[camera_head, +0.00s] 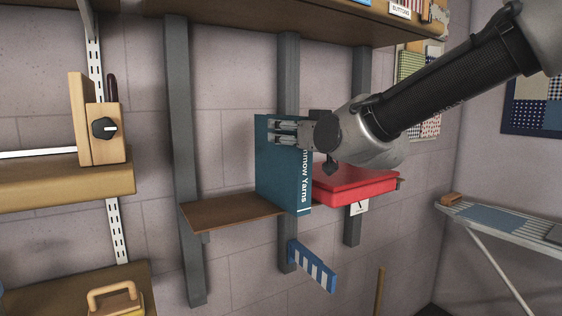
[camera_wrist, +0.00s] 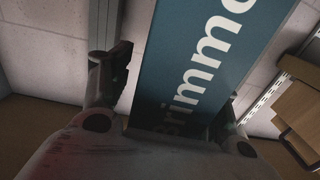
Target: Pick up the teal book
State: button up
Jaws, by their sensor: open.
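The teal book (camera_head: 276,170) stands upright on a small brown wall shelf (camera_head: 228,208), its lettered spine facing right in the head view. My gripper (camera_head: 284,133) is at the upper part of the book, level and reaching in from the right. In the wrist view the book's spine (camera_wrist: 207,50) with large white letters fills the middle, between the two fingers of my gripper (camera_wrist: 172,95). The fingers are open, one on each side of the book. A gap shows between the left finger and the book; contact on the right side is hard to tell.
A red box (camera_head: 355,186) sits right of the book, below my arm. A blue-and-white striped piece (camera_head: 312,268) hangs below the shelf. A long upper shelf (camera_head: 270,22) runs above. An ironing board (camera_head: 500,222) stands at right. The left part of the brown shelf is bare.

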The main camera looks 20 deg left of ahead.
jog(key=shift+w+a, duration=0.35)
jog(key=shift+a, duration=0.05)
grip_shut()
